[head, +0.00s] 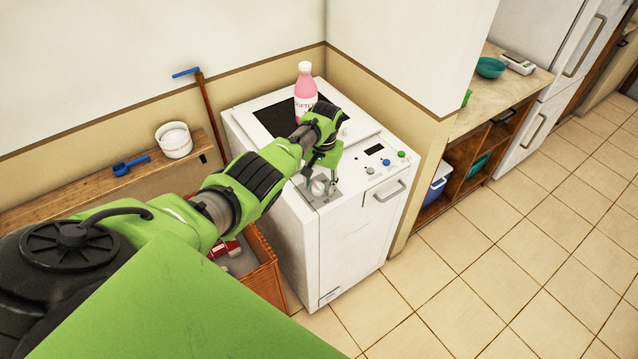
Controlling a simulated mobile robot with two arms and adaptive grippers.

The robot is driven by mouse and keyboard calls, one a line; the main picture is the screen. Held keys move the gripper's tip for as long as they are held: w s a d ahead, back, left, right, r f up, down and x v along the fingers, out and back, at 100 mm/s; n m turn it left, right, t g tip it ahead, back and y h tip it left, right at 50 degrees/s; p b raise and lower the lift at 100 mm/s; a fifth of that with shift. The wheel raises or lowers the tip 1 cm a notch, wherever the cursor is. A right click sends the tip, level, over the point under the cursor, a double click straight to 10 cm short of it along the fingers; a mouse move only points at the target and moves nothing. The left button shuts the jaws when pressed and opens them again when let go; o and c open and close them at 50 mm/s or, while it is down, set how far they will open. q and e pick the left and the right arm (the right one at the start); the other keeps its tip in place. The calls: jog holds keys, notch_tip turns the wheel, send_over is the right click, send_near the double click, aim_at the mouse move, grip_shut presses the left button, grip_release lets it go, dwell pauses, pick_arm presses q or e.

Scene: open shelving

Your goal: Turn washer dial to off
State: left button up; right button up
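The white washer (345,235) stands against the wall, in the middle of the head view. Its dial (319,187) is a pale round knob on a grey plate at the left of the top front panel. My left gripper (321,177) reaches down over the dial, with its fingers close around or just above it. Whether the fingers touch the dial is too small to tell, and the dial's pointer mark cannot be read. My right gripper is not in view.
A pink softener bottle (305,92) stands on the washer's back, beside my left wrist. Buttons and a small display (374,149) lie right of the dial. A wooden shelf (105,183) is at left, a wooden crate (262,275) below. The tiled floor (470,270) at right is clear.

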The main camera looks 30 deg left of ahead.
aim_at(322, 187)
pick_arm(q)
jog(key=shift+r, duration=0.1)
notch_tip(322, 187, up, 12)
jog(key=shift+d, duration=0.4)
dwell(0.3)
dwell(0.3)
